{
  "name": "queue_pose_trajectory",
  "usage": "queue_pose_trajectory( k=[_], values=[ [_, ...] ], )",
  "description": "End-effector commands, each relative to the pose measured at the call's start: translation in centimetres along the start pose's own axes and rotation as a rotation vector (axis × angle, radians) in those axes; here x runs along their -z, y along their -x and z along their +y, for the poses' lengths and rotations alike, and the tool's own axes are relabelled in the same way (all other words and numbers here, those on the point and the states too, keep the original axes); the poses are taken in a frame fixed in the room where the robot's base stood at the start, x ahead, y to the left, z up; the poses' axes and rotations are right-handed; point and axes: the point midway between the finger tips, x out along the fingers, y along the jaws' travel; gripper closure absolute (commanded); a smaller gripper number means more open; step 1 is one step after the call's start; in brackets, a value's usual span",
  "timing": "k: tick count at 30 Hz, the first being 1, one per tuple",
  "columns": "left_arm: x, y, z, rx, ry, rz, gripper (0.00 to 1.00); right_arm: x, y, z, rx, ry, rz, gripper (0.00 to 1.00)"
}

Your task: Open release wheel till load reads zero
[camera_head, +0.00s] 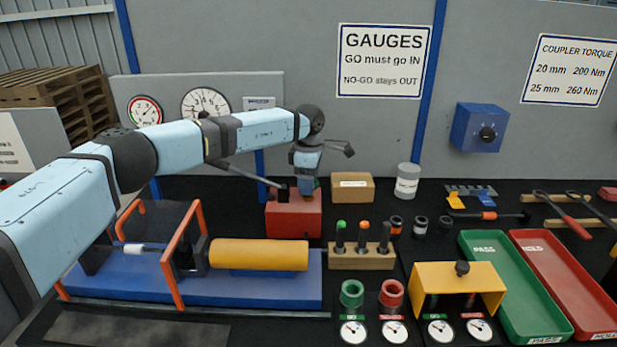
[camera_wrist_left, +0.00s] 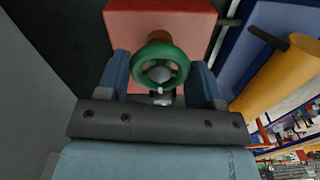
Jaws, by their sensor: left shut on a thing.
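The green release wheel (camera_wrist_left: 160,68) sits on a short brass-coloured stem in front of a red box (camera_wrist_left: 160,25), in the left wrist view. My left gripper (camera_wrist_left: 162,72) has its two blue fingers on either side of the wheel, shut on it. In the head view the same gripper (camera_head: 306,186) points down over the red pump box (camera_head: 293,217), and the wheel is hidden there. A large white dial (camera_head: 206,104) and a smaller dial with a red-marked face (camera_head: 146,111) stand on the back panel; my arm partly covers the large one. Their readings are too small to tell.
A cardboard box (camera_head: 352,187) stands right of the red box. A wooden block with several plug gauges (camera_head: 361,257) is in front. Green (camera_head: 510,290) and red trays (camera_head: 570,285) lie right.

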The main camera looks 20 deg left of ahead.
Motion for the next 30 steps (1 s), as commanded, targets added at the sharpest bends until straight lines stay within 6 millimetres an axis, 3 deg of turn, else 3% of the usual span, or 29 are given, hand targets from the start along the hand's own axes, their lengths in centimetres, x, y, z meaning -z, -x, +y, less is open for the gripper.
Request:
queue_pose_trajectory(
  k=[30],
  values=[
    [0.1,0.3,0.1,-0.002,0.967,-0.001,0.63,1.2,1.6,0.0,-0.003,0.026,-0.002,0.57]
  ],
)
